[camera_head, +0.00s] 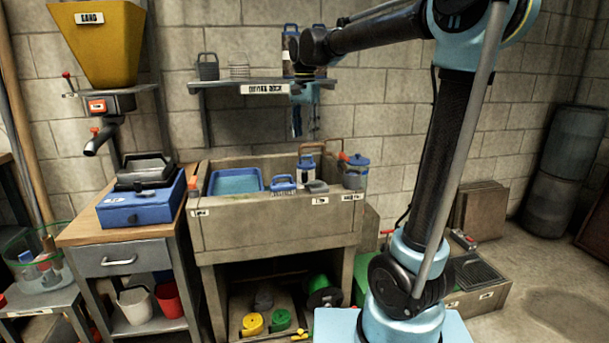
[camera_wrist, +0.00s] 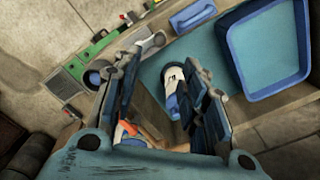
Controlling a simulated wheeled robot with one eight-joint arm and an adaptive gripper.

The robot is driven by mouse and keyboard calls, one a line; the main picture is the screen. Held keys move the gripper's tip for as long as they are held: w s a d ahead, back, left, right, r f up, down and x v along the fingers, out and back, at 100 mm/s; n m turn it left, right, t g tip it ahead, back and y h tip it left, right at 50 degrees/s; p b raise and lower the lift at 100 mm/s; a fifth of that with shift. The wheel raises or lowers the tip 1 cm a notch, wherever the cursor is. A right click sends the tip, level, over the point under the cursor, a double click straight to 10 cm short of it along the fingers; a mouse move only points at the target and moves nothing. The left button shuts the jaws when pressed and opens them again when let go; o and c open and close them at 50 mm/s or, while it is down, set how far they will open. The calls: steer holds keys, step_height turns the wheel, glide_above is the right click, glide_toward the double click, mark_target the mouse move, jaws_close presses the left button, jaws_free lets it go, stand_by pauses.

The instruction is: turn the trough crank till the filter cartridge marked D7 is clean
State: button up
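My gripper (camera_head: 303,110) points down above the stone trough (camera_head: 275,215), just under the wall shelf. In the wrist view its two fingers (camera_wrist: 163,75) are spread apart with nothing held between them. A white and blue canister (camera_head: 307,167) stands at the trough's right half; it appears between the fingers in the wrist view (camera_wrist: 178,92). Right of it is a pot with a blue lid (camera_head: 355,175), with an orange-red handle (camera_head: 343,157) beside it. I cannot tell which part is the crank. No D7 mark is readable, and the cartridge's cleanliness cannot be told.
A blue tray (camera_head: 236,181) and a blue-handled block (camera_head: 283,183) sit at the trough. The wall shelf (camera_head: 258,84) is close to my gripper. A blue box (camera_head: 140,208) stands on the left bench. A low unit with a grate (camera_head: 478,270) is on the floor right.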

mark_target(305, 172)
step_height(305, 172, down, 15)
steer(key=shift+f, duration=0.1)
stand_by(0.5)
jaws_close()
